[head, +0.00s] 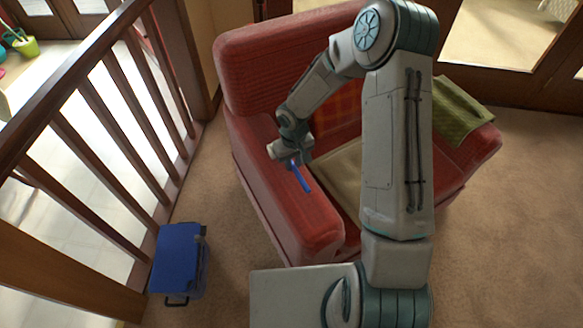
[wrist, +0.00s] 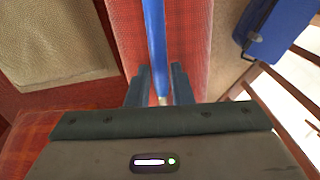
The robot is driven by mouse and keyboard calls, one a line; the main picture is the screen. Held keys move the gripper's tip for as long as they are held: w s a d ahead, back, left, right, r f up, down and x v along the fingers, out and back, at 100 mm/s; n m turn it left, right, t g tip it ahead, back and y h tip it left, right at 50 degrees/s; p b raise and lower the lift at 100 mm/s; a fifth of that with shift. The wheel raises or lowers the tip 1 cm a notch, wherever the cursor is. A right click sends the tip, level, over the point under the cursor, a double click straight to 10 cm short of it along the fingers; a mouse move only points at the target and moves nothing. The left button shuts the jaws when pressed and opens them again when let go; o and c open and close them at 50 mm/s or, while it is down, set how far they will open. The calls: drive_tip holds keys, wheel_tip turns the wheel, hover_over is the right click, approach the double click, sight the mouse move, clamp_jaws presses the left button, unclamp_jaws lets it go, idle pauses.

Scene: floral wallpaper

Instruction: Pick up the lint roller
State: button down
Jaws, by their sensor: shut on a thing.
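The lint roller's blue handle (head: 302,178) sticks out from my gripper (head: 294,162) above the red armchair's left armrest. The blue handle also shows in the wrist view (wrist: 155,40), running up the picture from between the two dark fingers (wrist: 160,72). A short pale metal part shows at the handle's lower end there. My gripper is shut on the lint roller. The roller head cannot be made out clearly. I cannot tell whether the roller still touches the armrest.
The red armchair (head: 312,224) has a beige seat cushion (head: 338,172) and a green cloth (head: 462,108) on its right armrest. A blue box (head: 179,257) stands on the carpet at left, beside a dark wooden railing (head: 92,152). Carpet at right is clear.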

drive_tip(key=d+r, duration=0.6)
drive_tip(key=d, duration=0.5)
drive_tip(key=shift+d+r+p, duration=0.15)
drive_tip(key=shift+r+p, duration=0.05)
drive_tip(key=shift+p, duration=0.1)
